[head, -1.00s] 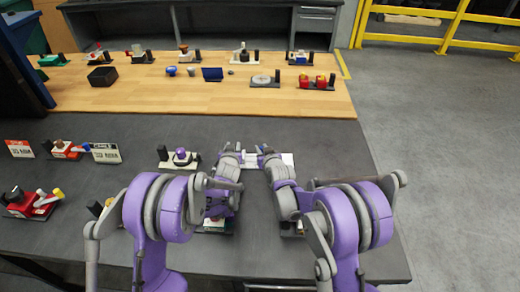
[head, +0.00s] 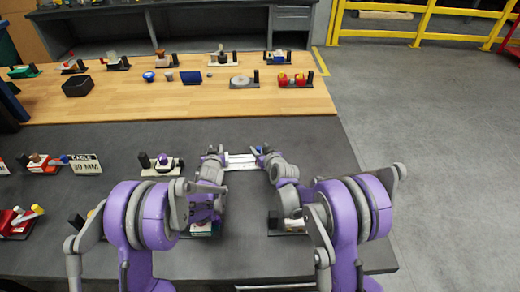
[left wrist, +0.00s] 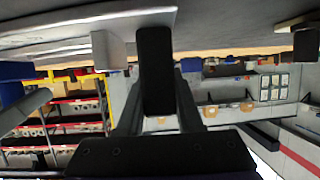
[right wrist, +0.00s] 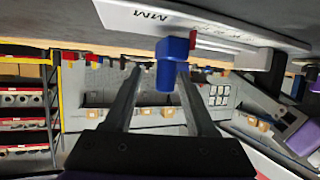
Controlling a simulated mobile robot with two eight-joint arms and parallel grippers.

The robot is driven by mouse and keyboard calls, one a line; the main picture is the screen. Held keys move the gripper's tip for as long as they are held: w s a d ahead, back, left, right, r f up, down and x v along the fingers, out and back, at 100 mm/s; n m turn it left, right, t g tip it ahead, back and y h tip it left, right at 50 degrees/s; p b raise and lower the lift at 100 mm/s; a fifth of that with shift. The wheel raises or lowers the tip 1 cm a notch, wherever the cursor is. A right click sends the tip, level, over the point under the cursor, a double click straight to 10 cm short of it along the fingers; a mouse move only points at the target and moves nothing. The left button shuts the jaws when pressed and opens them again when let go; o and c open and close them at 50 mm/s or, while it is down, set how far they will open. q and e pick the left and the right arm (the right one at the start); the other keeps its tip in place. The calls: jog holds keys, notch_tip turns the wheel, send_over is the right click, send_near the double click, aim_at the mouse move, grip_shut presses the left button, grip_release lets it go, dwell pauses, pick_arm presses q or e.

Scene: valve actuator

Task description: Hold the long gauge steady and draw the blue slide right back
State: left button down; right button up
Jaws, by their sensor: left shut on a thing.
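The long white gauge (head: 241,162) lies on the dark bench between my two grippers. Its printed white plate (right wrist: 205,25) crosses the top of the right wrist view, with "MM" upside down on it. My left gripper (head: 217,152) is shut on a black upright block (left wrist: 155,70) at the gauge's left end. The blue slide (right wrist: 172,62) stands out from the gauge in front of my right gripper (head: 258,151).
A base with a purple knob (head: 162,162) stands left of the gauge. A sign reading "30 MM" (head: 86,164) and red devices (head: 20,222) are further left. The wooden strip (head: 150,104) behind carries several fixtures. Dark bench right of my right arm is clear.

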pick_arm(q)
jog(key=shift+s+f, duration=0.1)
jog(key=shift+f, duration=0.05)
pick_arm(e)
jog(key=shift+s, duration=0.1)
pick_arm(q)
jog(key=shift+a, duration=0.1)
pick_arm(e)
jog(key=v, duration=1.2)
pick_arm(q)
jog(key=shift+c, duration=2.4)
grip_release()
